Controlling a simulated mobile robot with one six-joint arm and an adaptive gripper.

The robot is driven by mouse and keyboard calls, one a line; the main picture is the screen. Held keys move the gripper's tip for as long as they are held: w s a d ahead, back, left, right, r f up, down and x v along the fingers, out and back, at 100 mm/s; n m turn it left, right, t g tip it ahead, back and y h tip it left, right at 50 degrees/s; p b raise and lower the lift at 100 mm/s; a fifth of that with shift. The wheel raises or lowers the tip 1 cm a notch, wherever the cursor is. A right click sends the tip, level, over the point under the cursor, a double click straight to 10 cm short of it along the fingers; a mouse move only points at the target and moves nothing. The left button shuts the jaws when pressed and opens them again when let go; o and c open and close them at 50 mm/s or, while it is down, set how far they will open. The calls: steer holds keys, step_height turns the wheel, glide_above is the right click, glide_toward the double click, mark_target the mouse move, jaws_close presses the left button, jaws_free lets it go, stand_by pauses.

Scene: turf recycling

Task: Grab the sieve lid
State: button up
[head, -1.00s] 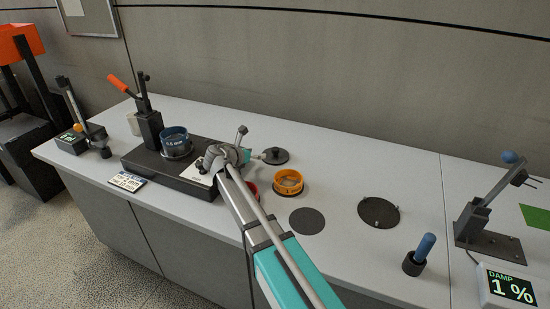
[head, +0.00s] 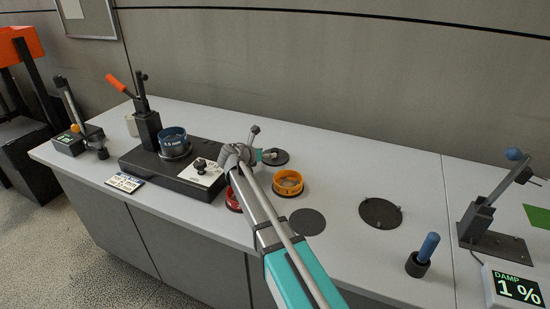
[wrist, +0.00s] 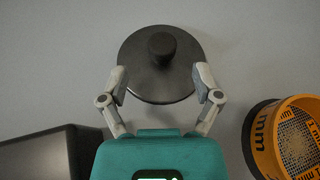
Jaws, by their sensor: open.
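The sieve lid is a dark round disc with a black knob in its middle. In the head view the lid (head: 278,158) lies flat on the grey bench, partly behind my gripper (head: 262,155). In the wrist view the lid (wrist: 145,88) is ahead of my gripper (wrist: 160,82). Its two fingers are spread apart, one at each side of the lid's near part, with the knob roughly centred between them and farther forward. Nothing is held. I cannot tell the height of the fingertips above the lid.
An orange sieve ring (head: 288,177) stands close to the right of the lid, also in the wrist view (wrist: 262,140). A red ring (head: 233,199) sits beside my arm. A black base (head: 150,160) with a blue sieve (head: 173,133) is left. Flat dark discs lie right.

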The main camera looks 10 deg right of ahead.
steer(key=shift+b+x, duration=0.9)
steer(key=shift+x, duration=1.5)
steer(key=shift+s+f, duration=0.1)
steer(key=shift+s, duration=0.1)
jaws_close()
